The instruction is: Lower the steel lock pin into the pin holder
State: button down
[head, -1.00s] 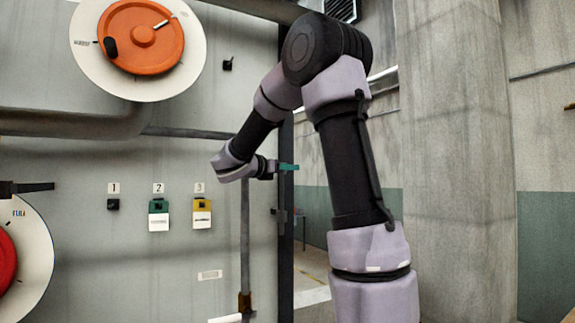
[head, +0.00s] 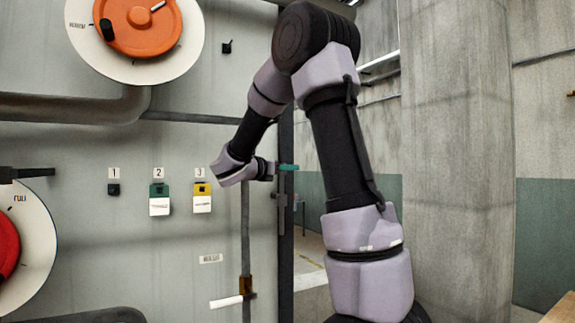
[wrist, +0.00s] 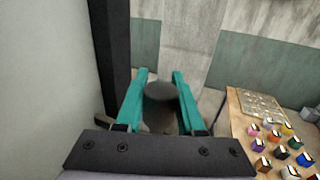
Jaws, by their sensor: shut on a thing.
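My gripper (head: 289,167) has teal fingers and is at the right edge of the grey door, in front of a dark vertical post. In the wrist view, the fingers close on a dark grey round-topped cylinder, which I take to be the steel lock pin (wrist: 161,94). Its lower part is hidden.
Numbered hooks with green (head: 159,190) and yellow (head: 202,189) tagged locks are left of the gripper. A table (wrist: 250,140) with coloured blocks stands at right in the wrist view.

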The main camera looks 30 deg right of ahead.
aim_at(283, 184)
jog(key=shift+f, duration=2.5)
jog(key=shift+c, duration=2.2)
grip_release()
jog(key=v, duration=1)
jog(key=shift+s+a, duration=0.2)
jog(key=shift+a, duration=0.15)
